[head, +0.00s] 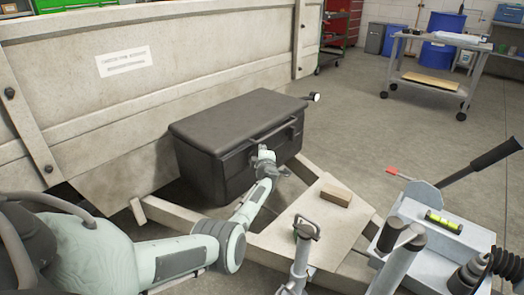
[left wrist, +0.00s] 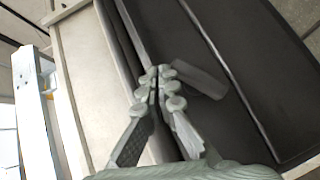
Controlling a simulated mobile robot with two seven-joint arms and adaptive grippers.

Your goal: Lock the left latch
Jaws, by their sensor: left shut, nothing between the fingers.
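The black toolbox (head: 215,165) stands on the trailer frame against the pale side panel, its lid (head: 235,118) down. My left gripper (head: 268,158) is at the box's front face, below the lid's front edge. In the left wrist view the fingers (left wrist: 160,74) are shut with the tips together and nothing between them. A dark flap-like piece (left wrist: 204,82), which looks like a latch, sticks out just beside the fingertips. I cannot tell whether they touch or whether it is locked. In the head view my arm and gripper hide the latch area.
A bar-like handle (head: 275,132) runs along the box's front. A wooden block (head: 336,196) lies on the frame's plate (head: 312,218) to the right. Open floor lies beyond the box's right.

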